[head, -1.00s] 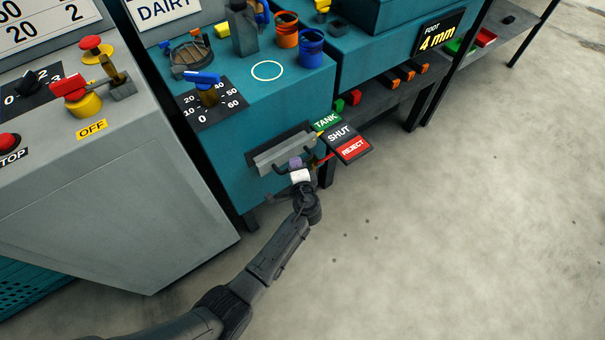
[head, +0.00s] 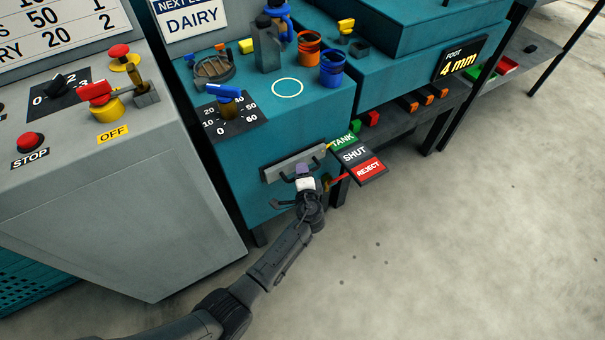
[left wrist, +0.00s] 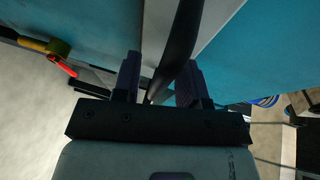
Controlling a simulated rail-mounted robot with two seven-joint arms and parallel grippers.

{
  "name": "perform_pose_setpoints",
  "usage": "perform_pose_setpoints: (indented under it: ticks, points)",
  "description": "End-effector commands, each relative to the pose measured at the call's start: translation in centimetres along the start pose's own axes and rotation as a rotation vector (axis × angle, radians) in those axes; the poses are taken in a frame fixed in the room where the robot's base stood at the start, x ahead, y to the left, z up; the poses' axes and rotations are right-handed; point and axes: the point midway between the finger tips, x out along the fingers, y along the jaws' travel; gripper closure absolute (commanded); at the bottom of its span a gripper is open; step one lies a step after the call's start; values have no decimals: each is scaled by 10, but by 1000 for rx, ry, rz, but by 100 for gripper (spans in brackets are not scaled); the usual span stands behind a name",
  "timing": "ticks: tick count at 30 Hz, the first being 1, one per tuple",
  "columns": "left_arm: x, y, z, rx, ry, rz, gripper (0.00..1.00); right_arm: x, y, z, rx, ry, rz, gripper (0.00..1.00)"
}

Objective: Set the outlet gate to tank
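The outlet gate is on the front of the teal machine, with a grey plate (head: 290,163) and a dark handle below it. A label board beside it reads TANK (head: 342,141), SHUT (head: 355,154) and REJECT (head: 368,168). A red pointer (head: 338,179) sits by the REJECT end and also shows in the left wrist view (left wrist: 62,68). My left gripper (head: 304,172) is at the handle and partly hides it. In the left wrist view its fingers (left wrist: 159,84) are parted, with the dark handle bar (left wrist: 180,40) running between them. Firm contact cannot be told. My right gripper is out of view.
A grey console (head: 130,210) with a red stop button (head: 30,141) stands at the left. The teal machine's top holds a blue-handled dial (head: 226,92) and orange and blue cups (head: 333,68). The floor at the right is clear.

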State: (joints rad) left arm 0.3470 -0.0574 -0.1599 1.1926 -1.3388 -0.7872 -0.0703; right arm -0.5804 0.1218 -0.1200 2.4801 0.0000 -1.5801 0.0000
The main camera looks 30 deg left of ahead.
Motion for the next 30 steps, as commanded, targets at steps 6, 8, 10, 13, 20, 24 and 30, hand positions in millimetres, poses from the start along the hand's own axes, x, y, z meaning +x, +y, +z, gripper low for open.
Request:
perform_pose_setpoints:
  ticks: [6,8,10,13,20,24,30]
  points:
    - [-15,-2,-1,0,3,0,61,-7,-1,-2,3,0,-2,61]
    - [-25,-2,-1,0,3,2,61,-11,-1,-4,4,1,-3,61]
    - [-38,-2,-1,-1,2,3,61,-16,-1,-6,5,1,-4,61]
    - [-59,-3,0,-1,2,2,61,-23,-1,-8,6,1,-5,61]
    - [-101,-2,0,1,1,2,61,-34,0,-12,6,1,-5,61]
    - [-120,-1,0,0,0,1,61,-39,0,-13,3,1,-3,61]
    - [-135,0,0,-1,-1,1,61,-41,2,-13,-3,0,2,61]
